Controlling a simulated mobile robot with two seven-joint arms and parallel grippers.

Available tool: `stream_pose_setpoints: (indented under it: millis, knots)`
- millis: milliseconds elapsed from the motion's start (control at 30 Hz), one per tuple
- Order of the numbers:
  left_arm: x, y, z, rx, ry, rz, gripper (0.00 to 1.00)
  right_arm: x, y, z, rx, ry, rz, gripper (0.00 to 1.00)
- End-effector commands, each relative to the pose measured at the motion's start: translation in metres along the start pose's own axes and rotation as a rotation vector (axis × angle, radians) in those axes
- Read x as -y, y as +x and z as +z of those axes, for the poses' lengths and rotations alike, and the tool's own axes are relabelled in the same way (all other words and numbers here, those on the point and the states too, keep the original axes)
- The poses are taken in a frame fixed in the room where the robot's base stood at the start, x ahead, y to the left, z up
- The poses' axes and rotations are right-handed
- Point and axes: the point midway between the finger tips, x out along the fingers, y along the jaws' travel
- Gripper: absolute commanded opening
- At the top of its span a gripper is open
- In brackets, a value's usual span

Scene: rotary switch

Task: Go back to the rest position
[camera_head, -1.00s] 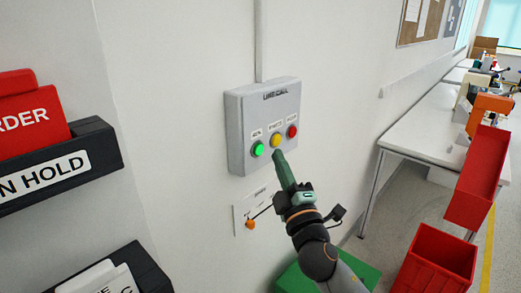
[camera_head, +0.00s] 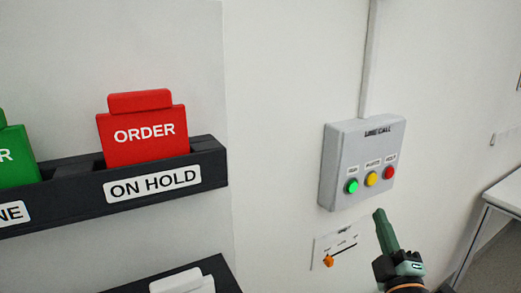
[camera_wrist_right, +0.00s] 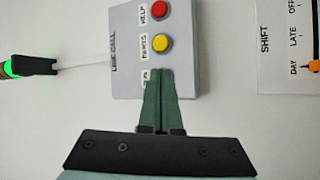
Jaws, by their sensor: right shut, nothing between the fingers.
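My right gripper (camera_head: 384,228) is at the lower right of the head view, with its green fingers together and empty. It is just below the grey line call box (camera_head: 350,150) on the wall, apart from it in that view. The box has a lit green button (camera_head: 352,186), a yellow button (camera_head: 372,179) and a red button (camera_head: 389,172). In the right wrist view the closed fingers (camera_wrist_right: 159,75) point at the box (camera_wrist_right: 190,75) and hide the green button. My left gripper is not in view.
A rotary switch panel (camera_head: 335,245) with an orange knob (camera_head: 328,261) is on the wall below the box. At left, a black rack (camera_head: 80,200) labelled ON HOLD holds a red order card (camera_head: 145,138) and a green card (camera_head: 14,155). A white table (camera_head: 507,190) stands at right.

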Motion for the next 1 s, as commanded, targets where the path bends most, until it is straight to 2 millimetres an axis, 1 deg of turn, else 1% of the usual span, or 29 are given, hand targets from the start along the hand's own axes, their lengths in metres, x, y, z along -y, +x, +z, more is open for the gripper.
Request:
stream_pose_setpoints:
  millis: [33, 67, 100, 167, 200, 267, 300, 367, 400, 467, 500, 600, 700, 733, 1000]
  knots:
    - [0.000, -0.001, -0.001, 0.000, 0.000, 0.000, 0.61, 0.027, -0.009, 0.005, 0.013, 0.049, -0.071, 0.00]
    - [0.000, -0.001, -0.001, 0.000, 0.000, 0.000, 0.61, 0.044, -0.015, 0.008, 0.022, 0.086, -0.115, 0.00]
    - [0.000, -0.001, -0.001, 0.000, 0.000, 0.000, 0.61, 0.069, -0.025, 0.011, 0.038, 0.143, -0.183, 0.00]
    - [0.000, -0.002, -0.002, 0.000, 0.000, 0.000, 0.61, 0.109, -0.047, 0.017, 0.069, 0.240, -0.291, 0.00]
    - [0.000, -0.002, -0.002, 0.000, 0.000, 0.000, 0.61, 0.136, -0.064, 0.020, 0.096, 0.309, -0.363, 0.00]
    - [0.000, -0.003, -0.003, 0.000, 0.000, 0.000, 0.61, 0.173, -0.092, 0.024, 0.143, 0.412, -0.466, 0.00]
    - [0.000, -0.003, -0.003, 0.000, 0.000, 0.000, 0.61, 0.196, -0.114, 0.025, 0.179, 0.482, -0.531, 0.00]
    - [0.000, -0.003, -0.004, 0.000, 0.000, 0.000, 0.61, 0.227, -0.147, 0.027, 0.240, 0.586, -0.622, 0.00]
    - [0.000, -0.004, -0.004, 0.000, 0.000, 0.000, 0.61, 0.246, -0.171, 0.028, 0.286, 0.657, -0.679, 0.00]
    - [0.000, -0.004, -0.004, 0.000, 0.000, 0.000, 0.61, 0.270, -0.207, 0.027, 0.358, 0.755, -0.755, 0.00]
    - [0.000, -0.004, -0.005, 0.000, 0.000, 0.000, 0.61, 0.283, -0.230, 0.026, 0.405, 0.819, -0.798, 0.00]
    - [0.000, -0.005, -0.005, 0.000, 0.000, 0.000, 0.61, 0.308, -0.281, 0.023, 0.517, 0.950, -0.882, 0.00]
    - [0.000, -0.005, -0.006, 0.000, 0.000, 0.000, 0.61, 0.321, -0.316, 0.020, 0.599, 1.040, -0.930, 0.00]
    - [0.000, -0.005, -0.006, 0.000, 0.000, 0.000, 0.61, 0.323, -0.323, 0.019, 0.617, 1.060, -0.938, 0.00]
    - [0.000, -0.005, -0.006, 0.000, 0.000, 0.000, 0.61, 0.324, -0.325, 0.019, 0.622, 1.065, -0.941, 0.00]
